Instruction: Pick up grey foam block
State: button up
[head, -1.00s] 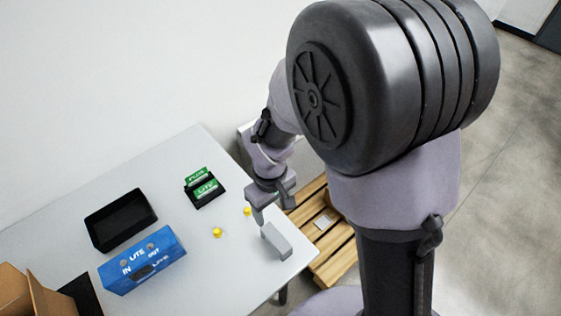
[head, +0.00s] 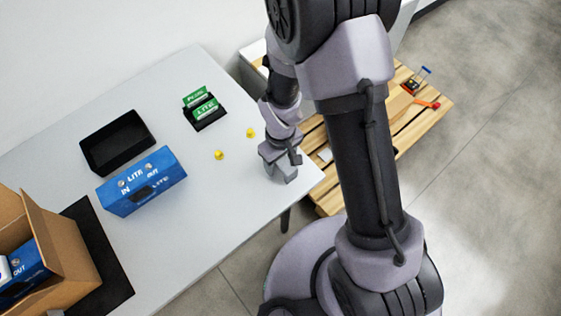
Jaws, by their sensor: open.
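The grey foam block (head: 285,174) stands on the white table close to its right corner. My gripper (head: 281,163) is right over the block from above, with its fingers down at the block's upper part. The jaws are open. The gripper hides much of the block, and I cannot tell whether the fingers touch it.
Two small yellow pieces (head: 219,154) lie left of the gripper. A black holder with green cards (head: 205,112), a black tray (head: 118,142) and a blue box (head: 142,181) stand further left. A cardboard box (head: 65,255) is at lower left. A wooden pallet (head: 400,110) lies beyond the table.

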jog(key=shift+r, duration=0.1)
grip_shut()
